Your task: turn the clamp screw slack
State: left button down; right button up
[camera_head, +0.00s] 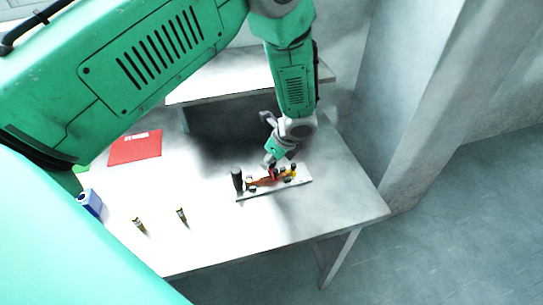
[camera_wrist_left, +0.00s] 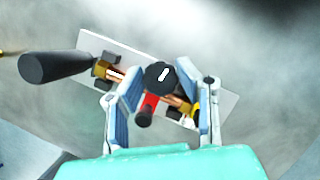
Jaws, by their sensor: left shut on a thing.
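The clamp assembly sits on a pale plate (camera_head: 303,184) on the table; the plate lies tilted across the left wrist view (camera_wrist_left: 95,40). The clamp screw shows as a black round knob with a white mark (camera_wrist_left: 160,76), with a red part (camera_wrist_left: 149,104) beside it. A copper-coloured strip with brass-coloured pieces (camera_wrist_left: 190,109) runs along the plate. A thick black handle (camera_wrist_left: 55,66) stands at one end, also in the head view (camera_head: 237,180). My left gripper (camera_head: 270,164) comes down over the plate's middle, its blue fingers (camera_wrist_left: 160,95) on either side of the screw. My right gripper is out of view.
A red sheet (camera_head: 135,149), a blue box (camera_head: 89,203) and two small brass-coloured cylinders (camera_head: 139,225) (camera_head: 182,215) lie on the left of the table. A raised shelf (camera_head: 220,88) is behind. The table's front right is clear. A pale pillar (camera_head: 415,90) stands at the right.

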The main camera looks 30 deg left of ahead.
pick_arm(q)
jog(key=shift+s+f+n+g, duration=0.15)
jog(key=shift+n+g, duration=0.25)
jog(key=shift+n, duration=0.6)
jog(key=c, duration=1.2)
grip_release()
jog(key=shift+w+d+r, duration=0.1)
jog(key=shift+w+r, duration=0.1)
jog(key=shift+r, duration=0.15)
jog(key=v, duration=1.1)
jog(key=shift+w+d+r, duration=0.1)
